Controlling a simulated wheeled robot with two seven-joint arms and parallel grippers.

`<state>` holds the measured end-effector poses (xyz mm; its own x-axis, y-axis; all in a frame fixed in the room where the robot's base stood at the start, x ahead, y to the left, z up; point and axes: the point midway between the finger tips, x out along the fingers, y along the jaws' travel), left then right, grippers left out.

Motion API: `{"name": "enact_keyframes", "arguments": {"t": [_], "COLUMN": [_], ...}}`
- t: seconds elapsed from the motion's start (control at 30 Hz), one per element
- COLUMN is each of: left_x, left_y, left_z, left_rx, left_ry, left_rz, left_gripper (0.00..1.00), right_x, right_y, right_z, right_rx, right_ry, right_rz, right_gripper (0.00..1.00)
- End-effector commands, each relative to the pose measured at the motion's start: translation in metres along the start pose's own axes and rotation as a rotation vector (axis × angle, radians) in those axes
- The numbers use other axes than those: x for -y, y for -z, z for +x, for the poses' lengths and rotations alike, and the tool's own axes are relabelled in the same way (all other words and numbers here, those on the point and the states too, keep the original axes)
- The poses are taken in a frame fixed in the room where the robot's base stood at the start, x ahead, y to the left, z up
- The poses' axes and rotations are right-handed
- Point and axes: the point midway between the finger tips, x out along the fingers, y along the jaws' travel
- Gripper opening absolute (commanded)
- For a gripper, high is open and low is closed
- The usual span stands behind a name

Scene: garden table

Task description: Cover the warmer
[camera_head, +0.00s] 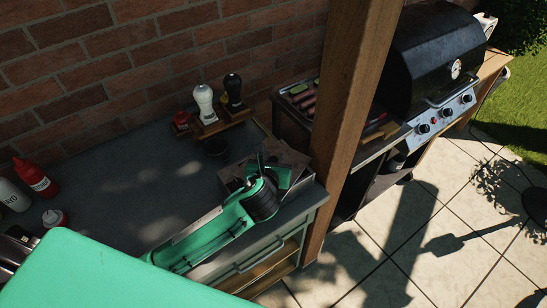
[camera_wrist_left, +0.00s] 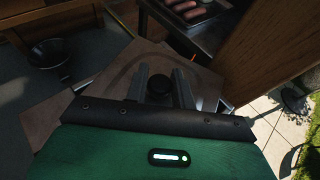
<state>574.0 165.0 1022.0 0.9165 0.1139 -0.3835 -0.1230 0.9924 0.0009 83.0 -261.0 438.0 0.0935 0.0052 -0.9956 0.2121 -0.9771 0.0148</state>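A low box-like piece, which looks like the warmer, stands at the counter's right corner, with its grey side (camera_head: 309,183) showing. A brownish flat panel, perhaps its lid, lies over it and shows in the wrist view (camera_wrist_left: 118,82). A dark round knob (camera_wrist_left: 160,85) sits in the middle of this panel. My left gripper (camera_head: 262,162) is over the box in the head view, and its wrist hides much of it. In the wrist view its two grey fingers (camera_wrist_left: 162,88) stand on either side of the knob, with narrow gaps. My right gripper is in neither view.
A small dark bowl (camera_head: 216,147) is left of the box. Two shakers stand in a wooden rack (camera_head: 222,121) behind it. A wooden post (camera_head: 345,115) rises close on the right, with a grill (camera_head: 432,62) beyond. Red bottles (camera_head: 36,178) stand far left; the middle counter is clear.

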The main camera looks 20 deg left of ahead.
Motion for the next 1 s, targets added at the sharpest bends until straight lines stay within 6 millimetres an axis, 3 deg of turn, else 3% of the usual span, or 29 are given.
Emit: {"name": "enact_keyframes", "arguments": {"t": [0.03, 0.1, 0.53, 0.67, 1.0], "left_x": [0.000, 0.000, 0.000, 0.000, 0.001], "left_y": [-0.001, -0.001, 0.001, 0.002, 0.001], "left_z": [0.000, 0.000, -0.009, -0.029, -0.104], "left_rx": [0.001, 0.001, 0.001, 0.000, 0.000], "left_ry": [0.000, 0.001, 0.002, 0.003, 0.004], "left_rz": [0.000, 0.000, 0.000, 0.000, -0.001], "left_gripper": [0.35, 0.49, 0.49, 0.49, 0.49], "right_x": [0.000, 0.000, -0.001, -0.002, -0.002], "right_y": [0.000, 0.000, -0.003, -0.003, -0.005], "right_z": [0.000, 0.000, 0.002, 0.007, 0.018], "right_rx": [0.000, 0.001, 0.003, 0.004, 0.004], "right_ry": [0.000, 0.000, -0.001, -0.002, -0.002], "right_rz": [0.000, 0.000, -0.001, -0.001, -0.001], "right_gripper": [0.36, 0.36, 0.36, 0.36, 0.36]}}
